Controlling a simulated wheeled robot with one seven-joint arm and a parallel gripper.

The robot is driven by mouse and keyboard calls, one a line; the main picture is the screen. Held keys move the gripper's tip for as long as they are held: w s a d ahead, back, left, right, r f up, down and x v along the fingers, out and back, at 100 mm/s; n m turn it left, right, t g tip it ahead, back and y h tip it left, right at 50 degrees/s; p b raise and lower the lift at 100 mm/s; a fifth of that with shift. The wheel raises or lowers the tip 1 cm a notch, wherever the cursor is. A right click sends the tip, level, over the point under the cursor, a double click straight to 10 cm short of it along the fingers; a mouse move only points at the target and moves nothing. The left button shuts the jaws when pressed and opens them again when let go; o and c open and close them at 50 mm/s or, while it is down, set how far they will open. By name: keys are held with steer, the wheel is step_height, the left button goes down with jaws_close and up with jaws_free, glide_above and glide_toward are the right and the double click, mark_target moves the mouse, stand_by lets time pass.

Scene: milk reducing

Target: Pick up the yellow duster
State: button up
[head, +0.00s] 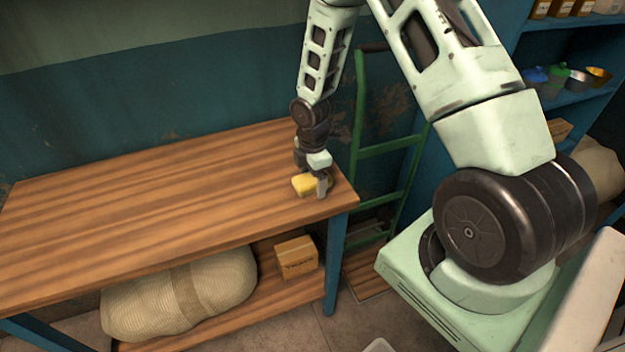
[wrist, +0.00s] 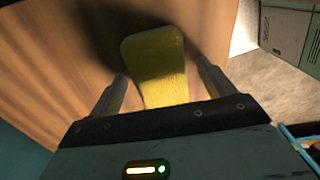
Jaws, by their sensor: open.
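The yellow duster (head: 304,185) is a small block lying on the wooden table (head: 150,215) near its right end. In the wrist view the duster (wrist: 157,62) sits between my two fingers, with a gap on each side. My gripper (head: 318,186) points down over the duster, with one finger in front of its right part in the head view. In the wrist view my gripper (wrist: 160,90) is open around it. The duster's near end is hidden behind the gripper body in the wrist view.
Under the table are a woven sack (head: 185,295) and a cardboard box (head: 296,257). A green metal frame (head: 385,147) stands behind the table's right end. Blue shelves (head: 575,97) with bowls are at the far right. The table's left and middle are clear.

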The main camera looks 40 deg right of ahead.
mark_target(312, 177)
steer(key=shift+f, duration=0.2)
steer(key=c, duration=1.1)
step_height(312, 177, up, 10)
steer(key=shift+b, duration=0.6)
